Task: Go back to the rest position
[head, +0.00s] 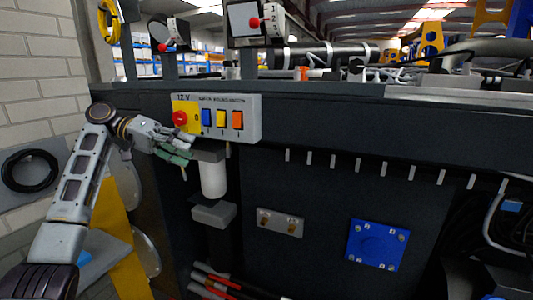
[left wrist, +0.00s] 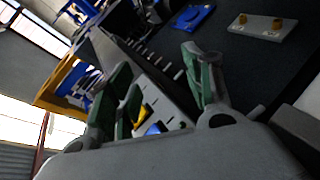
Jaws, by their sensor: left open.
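My left gripper (head: 187,154) is in front of the chassis, just below and left of the grey 12 V switch panel (head: 250,130). The panel carries a red knob (head: 180,118) and blue (head: 206,117), yellow (head: 221,118) and orange (head: 238,120) rocker switches. In the left wrist view the open fingers (left wrist: 155,88) spread in front of the panel, with the blue switch (left wrist: 155,129) partly visible between them. Whether a finger touches the panel, I cannot tell. My right gripper is in neither view.
A white cylinder (head: 213,178) hangs under the panel, close to the gripper. A plate with two brass fittings (head: 279,222) and a blue plate (head: 376,245) sit lower right. A brick wall (head: 40,75) with a black coil (head: 30,170) stands at left.

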